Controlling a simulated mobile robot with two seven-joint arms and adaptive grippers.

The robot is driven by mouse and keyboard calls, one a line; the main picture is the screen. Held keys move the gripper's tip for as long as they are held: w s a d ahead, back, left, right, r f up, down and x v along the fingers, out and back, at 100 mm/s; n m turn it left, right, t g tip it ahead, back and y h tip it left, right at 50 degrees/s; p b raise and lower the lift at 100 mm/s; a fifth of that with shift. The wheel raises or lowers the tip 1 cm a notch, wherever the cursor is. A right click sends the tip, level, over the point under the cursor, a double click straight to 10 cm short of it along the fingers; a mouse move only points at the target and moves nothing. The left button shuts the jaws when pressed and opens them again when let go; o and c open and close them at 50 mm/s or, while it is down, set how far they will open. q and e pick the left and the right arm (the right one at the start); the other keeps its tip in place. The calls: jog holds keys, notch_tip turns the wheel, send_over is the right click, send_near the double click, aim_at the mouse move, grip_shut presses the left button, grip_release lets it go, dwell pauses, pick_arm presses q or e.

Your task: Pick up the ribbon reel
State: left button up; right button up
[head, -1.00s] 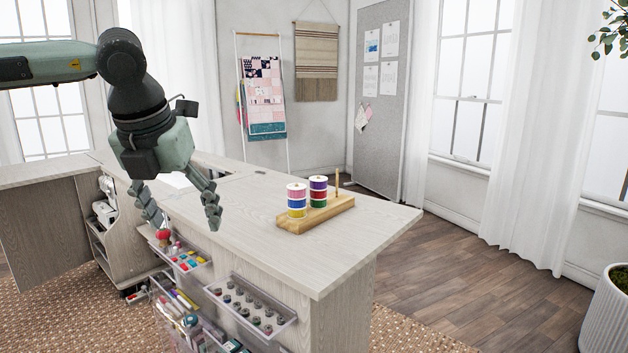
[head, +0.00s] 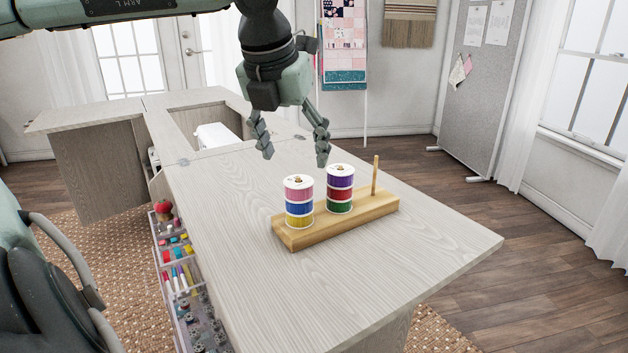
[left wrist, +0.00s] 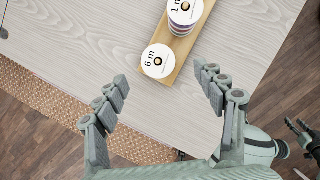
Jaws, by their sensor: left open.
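A wooden stand (head: 350,220) on the cabinet top bears two stacks of ribbon reels and one bare peg (head: 375,175). The left stack has a pink reel (head: 299,193) over blue and yellow ones. The other stack has a purple reel (head: 340,181) over red and green ones. In the left wrist view, white reel tops marked "6 m" (left wrist: 158,61) and "1 m" (left wrist: 185,10) lie beyond the fingertips. My left gripper (head: 293,158) is open and empty, pointing down above and behind the stacks, apart from them. What seems my right gripper (left wrist: 300,130) shows partly at the right edge.
The pale wooden cabinet top (head: 400,285) is clear around the stand. Clear bins (head: 175,250) with sewing supplies hang on its left side. A grey pinboard (head: 490,90) and a quilt rack stand behind. A patterned rug covers the floor at left.

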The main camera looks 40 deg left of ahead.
aim_at(298, 181)
pick_arm(q)
jog(key=shift+s+x, duration=0.2)
jog(key=shift+x, duration=0.8)
jog(key=x, duration=0.5)
jog(key=shift+s, duration=0.1)
jog(key=shift+c, duration=0.6)
jog(key=c, duration=1)
